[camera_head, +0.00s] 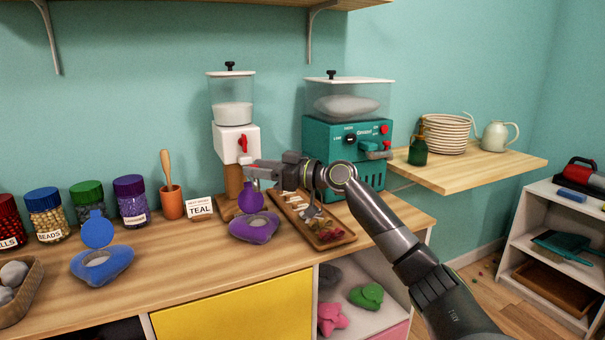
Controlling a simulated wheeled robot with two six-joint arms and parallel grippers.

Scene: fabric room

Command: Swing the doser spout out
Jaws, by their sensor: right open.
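A white dispenser (235,143) with a clear hopper of white filling and a red lever stands on a wooden stand. My right gripper (256,171) is open and points left, just below the white dispenser's outlet and above the purple pouch. I cannot tell whether it touches anything. My forearm hides part of the teal machine's lower front. My left gripper is not in view.
A wooden tray (337,241) with small items lies under my right arm. A purple pouch (254,232) and a blue pouch (103,270) stand open on the counter. Jars, a terracotta cup (172,203) and a TEAL card (200,208) stand left. A side shelf (470,170) holds bowls.

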